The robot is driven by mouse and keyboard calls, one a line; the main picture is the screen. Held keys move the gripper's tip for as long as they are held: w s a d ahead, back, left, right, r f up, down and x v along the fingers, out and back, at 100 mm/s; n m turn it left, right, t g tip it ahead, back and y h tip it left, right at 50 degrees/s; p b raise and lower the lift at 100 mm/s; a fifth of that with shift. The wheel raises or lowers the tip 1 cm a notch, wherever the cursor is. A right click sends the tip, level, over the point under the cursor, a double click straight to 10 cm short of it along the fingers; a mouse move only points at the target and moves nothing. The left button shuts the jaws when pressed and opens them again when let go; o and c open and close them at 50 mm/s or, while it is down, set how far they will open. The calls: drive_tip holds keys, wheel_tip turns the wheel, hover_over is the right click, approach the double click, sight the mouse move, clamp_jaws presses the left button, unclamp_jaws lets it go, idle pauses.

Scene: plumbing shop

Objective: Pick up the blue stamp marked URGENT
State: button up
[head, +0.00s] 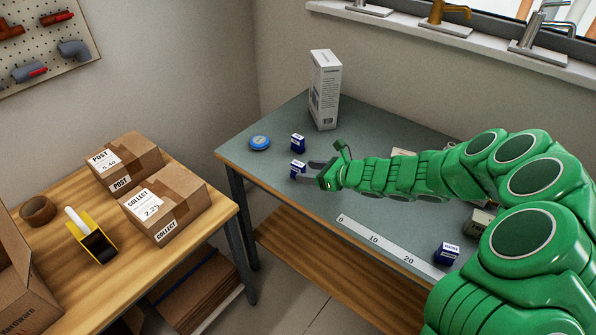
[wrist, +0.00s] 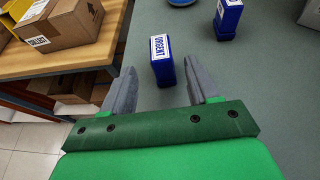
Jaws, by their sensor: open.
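The blue stamp marked URGENT (wrist: 163,67) stands upright on the grey table, with its white label towards me in the wrist view. In the head view the same stamp (head: 298,168) is near the table's left front part, at my gripper's tips. My gripper (wrist: 162,82) is open, with one grey finger on each side of the stamp's near end. The stamp looks closer to the right finger; whether it touches is hard to tell. My gripper also shows in the head view (head: 307,171), reaching in from the right.
Another blue stamp (head: 298,143) stands just behind, and a round blue tin (head: 259,143) lies to its left. A tall white box (head: 325,90) stands at the back. A third blue stamp (head: 446,253) is by the ruler (head: 385,241). Parcels (head: 166,207) lie on the wooden table.

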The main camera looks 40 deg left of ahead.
sight(304, 170)
drive_tip(key=shift+w+x, duration=0.2)
drive_tip(key=shift+x, duration=2.4)
drive_tip(key=c, duration=1.1)
